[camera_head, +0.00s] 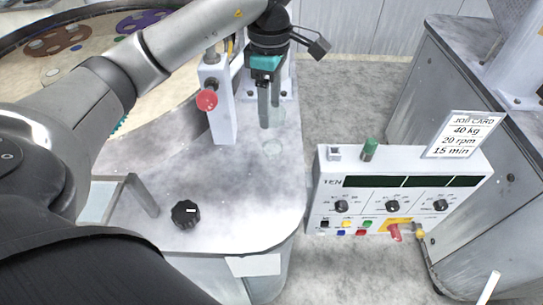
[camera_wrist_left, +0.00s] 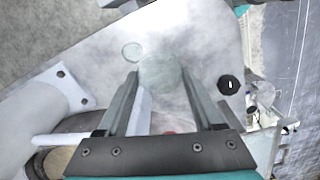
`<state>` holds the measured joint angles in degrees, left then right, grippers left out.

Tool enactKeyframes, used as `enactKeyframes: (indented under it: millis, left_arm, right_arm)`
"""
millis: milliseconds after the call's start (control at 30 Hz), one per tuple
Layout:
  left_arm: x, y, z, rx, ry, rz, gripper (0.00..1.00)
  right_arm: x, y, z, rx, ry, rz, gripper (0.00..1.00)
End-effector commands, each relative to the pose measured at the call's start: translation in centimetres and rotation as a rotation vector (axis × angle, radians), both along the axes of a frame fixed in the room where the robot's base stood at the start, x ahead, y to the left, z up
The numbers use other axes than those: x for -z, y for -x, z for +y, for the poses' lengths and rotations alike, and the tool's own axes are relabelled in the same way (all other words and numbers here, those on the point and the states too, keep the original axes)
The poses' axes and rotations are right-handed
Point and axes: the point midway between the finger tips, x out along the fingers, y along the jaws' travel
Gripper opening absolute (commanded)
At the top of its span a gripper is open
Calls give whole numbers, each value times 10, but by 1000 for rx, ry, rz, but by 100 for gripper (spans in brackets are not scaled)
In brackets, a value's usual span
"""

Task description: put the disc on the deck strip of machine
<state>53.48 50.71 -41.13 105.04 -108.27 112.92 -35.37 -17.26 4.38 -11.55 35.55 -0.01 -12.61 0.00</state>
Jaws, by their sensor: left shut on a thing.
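My left gripper (camera_head: 269,115) reaches down over the pale deck strip (camera_head: 255,190) of the machine. In the left wrist view a pale, translucent round disc (camera_wrist_left: 159,73) shows between the fingertips of my left gripper (camera_wrist_left: 161,70), which is shut on it. In the head view the held disc is hard to make out. A smaller-looking clear round piece (camera_head: 272,147) lies on the deck just in front of the fingers; it also shows in the left wrist view (camera_wrist_left: 132,52). The gap between held disc and deck cannot be told. My right gripper is out of view.
A white post with a red button (camera_head: 207,100) stands close left of my gripper. A black knob (camera_head: 185,214) sits on the front deck. A control panel (camera_head: 398,190) with a job card (camera_head: 464,134) stands right. The platen (camera_head: 60,80) is at back left.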

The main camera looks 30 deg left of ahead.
Motion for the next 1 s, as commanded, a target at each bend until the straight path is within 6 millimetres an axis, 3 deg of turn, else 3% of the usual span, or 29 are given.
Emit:
enactKeyframes:
  millis: [300,500,767,1000]
  left_arm:
    - [85,3,-1,3,0,10,7]
    - [129,2,-1,5,1,6,7]
    - [151,1,-1,5,0,3,7]
    - [184,1,-1,5,0,5,7]
  right_arm:
    - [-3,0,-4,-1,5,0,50]
    - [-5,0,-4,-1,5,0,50]
    - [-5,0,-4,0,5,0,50]
    - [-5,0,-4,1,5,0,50]
